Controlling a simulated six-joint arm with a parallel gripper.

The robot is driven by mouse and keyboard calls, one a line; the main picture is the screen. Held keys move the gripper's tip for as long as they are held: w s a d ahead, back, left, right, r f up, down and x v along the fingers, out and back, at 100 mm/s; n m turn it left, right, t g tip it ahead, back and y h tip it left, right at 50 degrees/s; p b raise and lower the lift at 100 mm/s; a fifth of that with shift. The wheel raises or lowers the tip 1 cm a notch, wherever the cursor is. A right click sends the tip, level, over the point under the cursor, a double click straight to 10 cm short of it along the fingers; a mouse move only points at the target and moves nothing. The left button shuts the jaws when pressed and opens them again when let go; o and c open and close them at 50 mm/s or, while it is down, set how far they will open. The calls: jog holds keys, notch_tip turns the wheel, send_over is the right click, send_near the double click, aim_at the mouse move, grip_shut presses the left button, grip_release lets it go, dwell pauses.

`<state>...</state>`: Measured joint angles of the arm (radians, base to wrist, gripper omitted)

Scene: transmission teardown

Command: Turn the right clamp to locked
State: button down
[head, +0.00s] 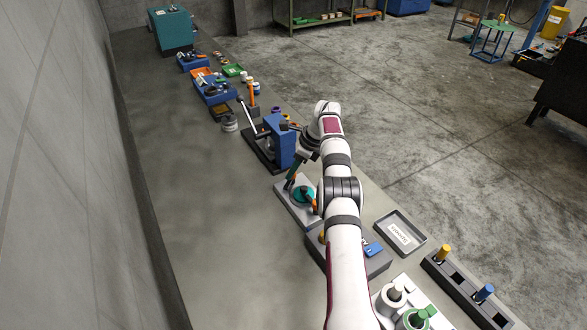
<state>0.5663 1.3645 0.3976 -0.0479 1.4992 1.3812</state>
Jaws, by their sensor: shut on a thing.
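A light grey fixture plate (283,196) lies on the bench near the middle of the head view. A teal round part (301,194) sits on it. An orange handle (310,202) stands at the plate's right side, partly behind my arm. My gripper (291,178) reaches down to the plate's far edge. It is shut on a small dark clamp handle there, mostly hidden by the fingers. I cannot tell the clamp's angle or whether it is locked.
A blue press-like stand (280,140) rises close behind the gripper. A labelled grey tray (401,234) and a dark rack with pegs (465,285) are at the right. Several parts and blue bins (214,92) line the far bench. The bench's left side is clear.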

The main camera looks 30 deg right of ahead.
jog(key=c, duration=0.5)
grip_release()
jog(key=shift+c, duration=0.2)
jog(key=shift+r, duration=0.1)
jog(key=v, duration=1.5)
jog(key=shift+s+r, duration=0.15)
jog(key=shift+r, duration=0.15)
